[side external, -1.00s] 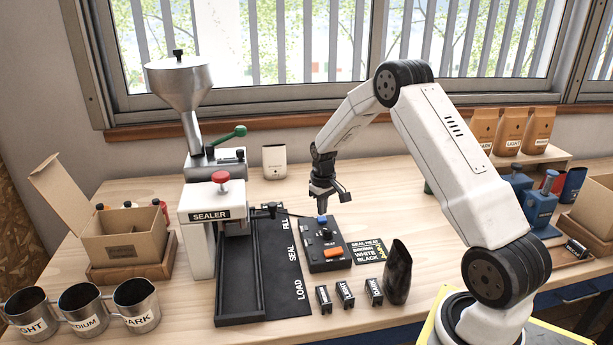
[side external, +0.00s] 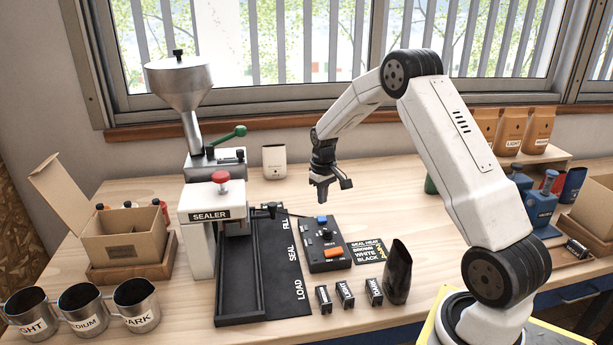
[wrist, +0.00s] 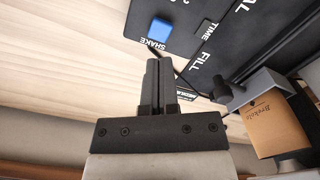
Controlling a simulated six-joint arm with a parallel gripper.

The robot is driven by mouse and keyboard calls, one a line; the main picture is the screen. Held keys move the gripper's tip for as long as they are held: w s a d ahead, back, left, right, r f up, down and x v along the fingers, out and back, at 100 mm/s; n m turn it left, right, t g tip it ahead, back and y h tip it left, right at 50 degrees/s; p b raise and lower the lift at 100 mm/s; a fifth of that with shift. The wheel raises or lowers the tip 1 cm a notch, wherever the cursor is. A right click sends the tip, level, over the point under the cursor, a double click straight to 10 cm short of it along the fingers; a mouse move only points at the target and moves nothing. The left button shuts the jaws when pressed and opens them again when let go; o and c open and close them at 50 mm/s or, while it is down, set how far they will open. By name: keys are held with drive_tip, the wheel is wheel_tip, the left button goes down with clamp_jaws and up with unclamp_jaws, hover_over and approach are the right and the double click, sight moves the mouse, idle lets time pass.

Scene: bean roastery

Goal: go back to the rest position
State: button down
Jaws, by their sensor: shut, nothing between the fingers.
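My gripper (side external: 324,198) hangs from my bent arm above the workbench, higher than and slightly behind the black control box (side external: 325,253). In the wrist view my gripper (wrist: 158,62) has its two fingers together, with nothing between them. The blue button (wrist: 160,28) of the control box shows just past the fingertips, beside the label SHAKE. The gripper is clear of the box and touches nothing.
The sealer (side external: 208,230) and its black track (side external: 238,316) stand left of the gripper. Several stamps (side external: 345,293) and a dark bag (side external: 398,272) stand in front. A white bag (side external: 274,161) is behind. A brown bag (wrist: 277,122) shows in the wrist view.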

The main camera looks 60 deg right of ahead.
drive_tip(key=shift+a, duration=0.1)
drive_tip(key=s+a+r+n+t, duration=0.1)
drive_tip(key=s+a+r, duration=0.1)
drive_tip(key=s+a, duration=0.6)
drive_tip(key=s+a+r+n+t, duration=0.1)
drive_tip(key=s+a, duration=0.7)
drive_tip(key=a, duration=0.8)
drive_tip(key=shift+s+a+r+n+t, duration=0.3)
drive_tip(key=shift+s+a+r+n, duration=0.15)
drive_tip(key=shift+r, duration=0.45)
